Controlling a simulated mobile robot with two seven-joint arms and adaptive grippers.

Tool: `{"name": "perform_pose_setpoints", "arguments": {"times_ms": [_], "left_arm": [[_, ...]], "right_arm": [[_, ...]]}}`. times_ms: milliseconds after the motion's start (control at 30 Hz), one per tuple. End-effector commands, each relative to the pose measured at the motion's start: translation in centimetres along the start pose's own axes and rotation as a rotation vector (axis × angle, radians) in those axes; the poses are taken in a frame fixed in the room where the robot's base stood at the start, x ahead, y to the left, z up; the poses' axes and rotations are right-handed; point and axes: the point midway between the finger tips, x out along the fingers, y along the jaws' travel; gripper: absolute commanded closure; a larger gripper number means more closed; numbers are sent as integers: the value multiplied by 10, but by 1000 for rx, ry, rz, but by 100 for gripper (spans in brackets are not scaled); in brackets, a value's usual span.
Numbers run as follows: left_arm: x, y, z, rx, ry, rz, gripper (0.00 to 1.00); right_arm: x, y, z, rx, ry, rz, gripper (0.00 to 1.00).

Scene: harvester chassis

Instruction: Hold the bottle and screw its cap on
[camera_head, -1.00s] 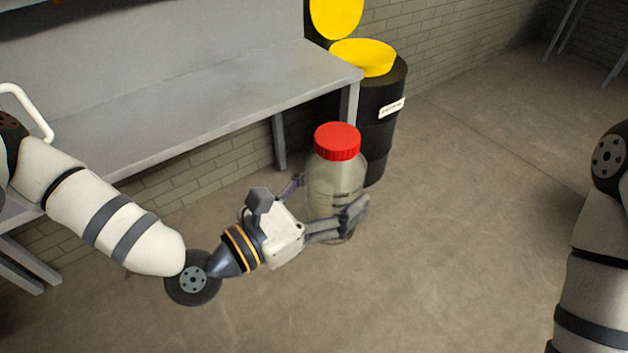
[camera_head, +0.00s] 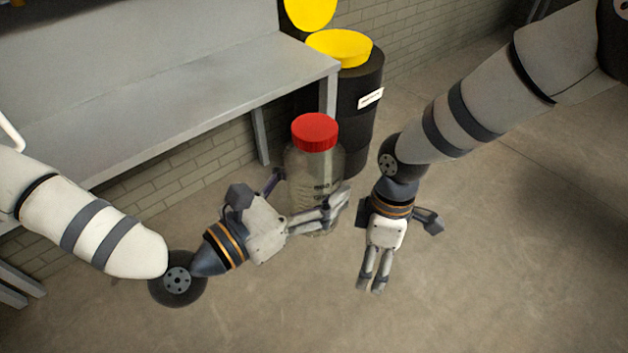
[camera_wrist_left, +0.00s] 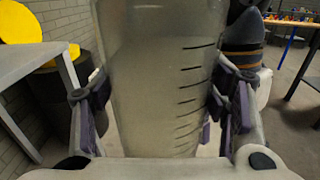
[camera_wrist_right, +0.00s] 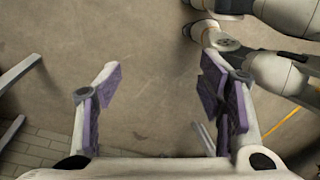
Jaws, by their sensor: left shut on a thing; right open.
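A clear bottle (camera_head: 313,180) with dark graduation marks stands upright in the head view, held off the floor. Its red cap (camera_head: 315,132) sits on top; I cannot tell how tight it is. My left gripper (camera_head: 312,208) is shut around the bottle's body from the left. The bottle also fills the middle of the left wrist view (camera_wrist_left: 160,80) between the fingers. My right gripper (camera_head: 373,280) is open and empty, pointing down, to the right of the bottle and lower in the picture. In the right wrist view its fingers (camera_wrist_right: 155,95) are apart with only floor between them.
A grey bench (camera_head: 170,90) runs along the brick wall at the left. A black drum (camera_head: 362,115) with a yellow top (camera_head: 340,47) stands behind the bottle. The floor at the front and right is clear. A table (camera_wrist_left: 300,25) shows at the left wrist view's right edge.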

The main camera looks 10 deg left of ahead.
Motion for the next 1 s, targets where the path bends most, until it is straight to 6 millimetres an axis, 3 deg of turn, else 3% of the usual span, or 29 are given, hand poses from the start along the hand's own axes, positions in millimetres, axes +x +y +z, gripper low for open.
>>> {"name": "perform_pose_setpoints", "arguments": {"times_ms": [200,333,467,700,833,1000], "left_arm": [[0,0,0,0,-1,0,100],[0,0,0,0,-1,0,100],[0,0,0,1,-1,0,100],[0,0,0,0,-1,0,100],[0,0,0,0,-1,0,100],[0,0,0,0,-1,0,100]], "right_arm": [[-94,55,-14,-282,-178,120,38],[-156,64,-28,-442,-246,156,38],[-213,48,-56,-657,-229,155,38],[-301,-5,-100,-1081,-167,156,38],[-331,-29,-112,-1248,-150,159,38],[-347,-43,-117,-1346,-141,160,38]]}}
